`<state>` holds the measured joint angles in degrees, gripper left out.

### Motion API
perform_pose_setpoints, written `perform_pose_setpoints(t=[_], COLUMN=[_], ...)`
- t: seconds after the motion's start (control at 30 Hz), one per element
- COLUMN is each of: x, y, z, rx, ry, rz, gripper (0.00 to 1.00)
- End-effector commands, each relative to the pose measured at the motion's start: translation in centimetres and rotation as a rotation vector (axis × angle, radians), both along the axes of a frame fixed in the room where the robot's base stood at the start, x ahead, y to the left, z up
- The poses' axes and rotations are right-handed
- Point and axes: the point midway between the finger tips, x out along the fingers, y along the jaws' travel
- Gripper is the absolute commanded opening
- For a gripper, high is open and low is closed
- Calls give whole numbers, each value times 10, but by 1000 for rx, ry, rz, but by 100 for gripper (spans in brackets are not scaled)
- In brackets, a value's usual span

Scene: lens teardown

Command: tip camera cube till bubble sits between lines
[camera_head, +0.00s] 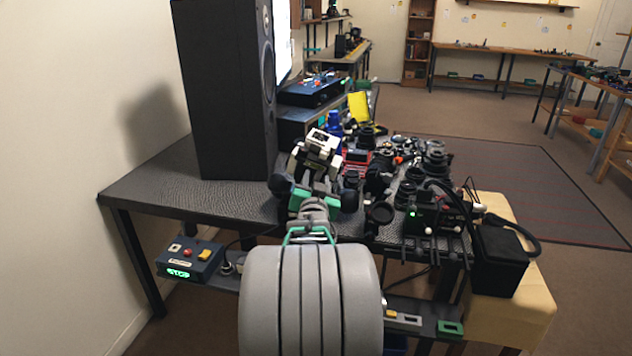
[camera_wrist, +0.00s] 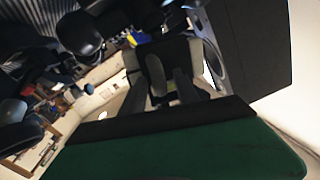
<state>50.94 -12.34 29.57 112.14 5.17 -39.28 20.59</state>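A small cream-and-black block (camera_head: 322,141), which may be the camera cube, shows tilted just beyond my green wrist in the head view. My gripper (camera_head: 310,172) is at or right behind it, over the near part of the black table. I cannot tell the block from the finger parts there, nor whether they touch. In the wrist view my gripper's dark fingers (camera_wrist: 168,82) reach up from the green housing, with dark shapes around them. Whether they hold anything is unclear. No bubble or lines can be made out in either view.
A tall black speaker (camera_head: 222,90) stands left on the black table (camera_head: 150,190). Lenses and small parts (camera_head: 435,160) crowd the right side. A blue bottle (camera_head: 334,122) and a yellow panel (camera_head: 358,106) stand behind. The table's left end is clear.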

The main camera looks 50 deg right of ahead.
Motion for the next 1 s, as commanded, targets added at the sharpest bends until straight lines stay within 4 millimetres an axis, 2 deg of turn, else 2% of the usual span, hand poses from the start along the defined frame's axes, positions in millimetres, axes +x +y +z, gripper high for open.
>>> perform_pose_setpoints(t=[0.07,0.43,1.0], x=[0,1,2], y=[0,1,2], z=[0,0,0], rx=[0,1,1], ry=[0,-1,-2], rz=[0,3,6], gripper=[30,0,0])
